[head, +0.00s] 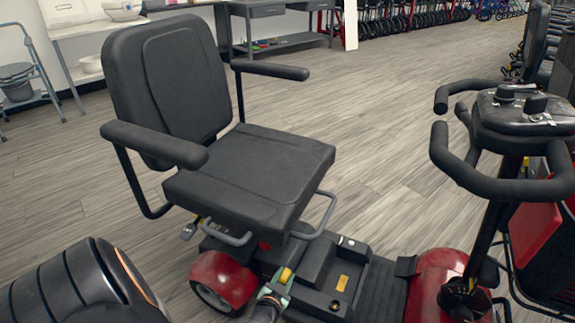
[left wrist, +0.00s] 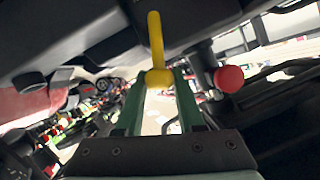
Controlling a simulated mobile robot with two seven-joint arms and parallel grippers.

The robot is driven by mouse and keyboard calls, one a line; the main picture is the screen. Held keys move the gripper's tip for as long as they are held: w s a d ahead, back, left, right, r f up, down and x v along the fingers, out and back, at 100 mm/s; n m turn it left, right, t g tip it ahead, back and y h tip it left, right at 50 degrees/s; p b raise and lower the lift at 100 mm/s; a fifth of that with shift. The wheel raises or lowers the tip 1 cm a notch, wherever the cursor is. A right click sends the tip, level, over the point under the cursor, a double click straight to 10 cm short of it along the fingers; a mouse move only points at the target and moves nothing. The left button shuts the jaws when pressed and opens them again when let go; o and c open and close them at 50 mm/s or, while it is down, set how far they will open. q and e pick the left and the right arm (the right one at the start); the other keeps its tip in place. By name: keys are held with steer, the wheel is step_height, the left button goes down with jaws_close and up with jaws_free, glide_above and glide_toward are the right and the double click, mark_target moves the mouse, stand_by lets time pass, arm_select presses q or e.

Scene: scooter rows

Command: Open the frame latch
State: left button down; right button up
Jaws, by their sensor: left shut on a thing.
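The red scooter (head: 222,278) stands in front of me with its black seat (head: 250,170) above the frame. The frame latch is a yellow lever (left wrist: 156,42), seen close up in the left wrist view under the dark underside of the seat area. My left gripper (left wrist: 163,84) has green fingers and is shut on the lower end of the yellow lever. In the head view my left gripper (head: 276,290) is low beside the scooter's deck, below the seat's front edge, with a bit of yellow at its tips. My right gripper is not in view.
A red round knob (left wrist: 229,78) is close to the right of the lever. The tiller with black handlebars (head: 490,150) rises at the right. The wood floor (head: 370,130) between is clear.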

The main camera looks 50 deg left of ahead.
arm_select(q)
steer(key=shift+w+d, duration=0.2)
steer(key=shift+w+d+f+m+y+b, duration=0.2)
steer(key=shift+d+m+y+b, duration=0.15)
steer(key=shift+m+y, duration=0.25)
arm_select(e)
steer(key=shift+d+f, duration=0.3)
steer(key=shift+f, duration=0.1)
arm_select(q)
steer(key=c, duration=0.5)
jaws_free()
steer(key=shift+s+d+f, duration=0.1)
steer(key=shift+s, duration=0.15)
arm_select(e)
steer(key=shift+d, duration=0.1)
